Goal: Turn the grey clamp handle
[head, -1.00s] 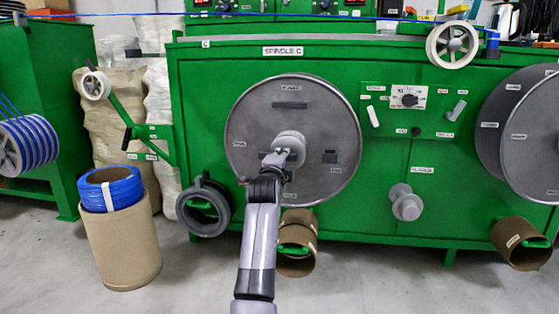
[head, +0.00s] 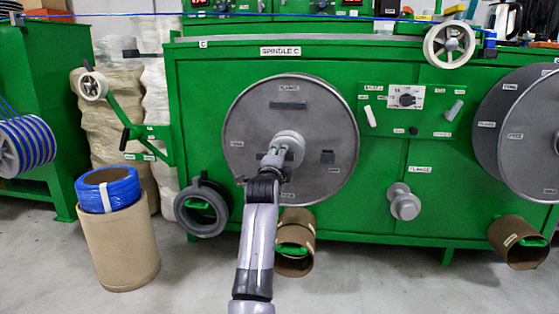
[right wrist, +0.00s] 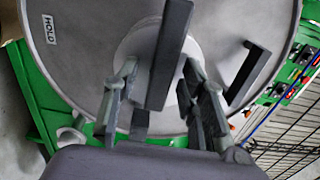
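A large grey round flange (head: 250,120) stands upright on the green machine, with a pale hub (head: 288,142) at its centre. In the right wrist view a dark grey bar, apparently the clamp handle (right wrist: 167,60), stands out in front of the hub (right wrist: 135,45). My right gripper (head: 276,158) is at the hub and hides most of the handle in the head view. In the right wrist view its fingers (right wrist: 158,85) are apart, one on each side of the bar. A gap shows on the left side; contact on the right side is unclear. My left gripper is out of view.
Another dark bar (right wrist: 248,72) stands on the flange to the right of the hub in the wrist view. A control panel (head: 407,98), a small grey spindle (head: 404,203) and a second flange (head: 515,130) are to the right. Cardboard tubes (head: 296,250) lie low in front.

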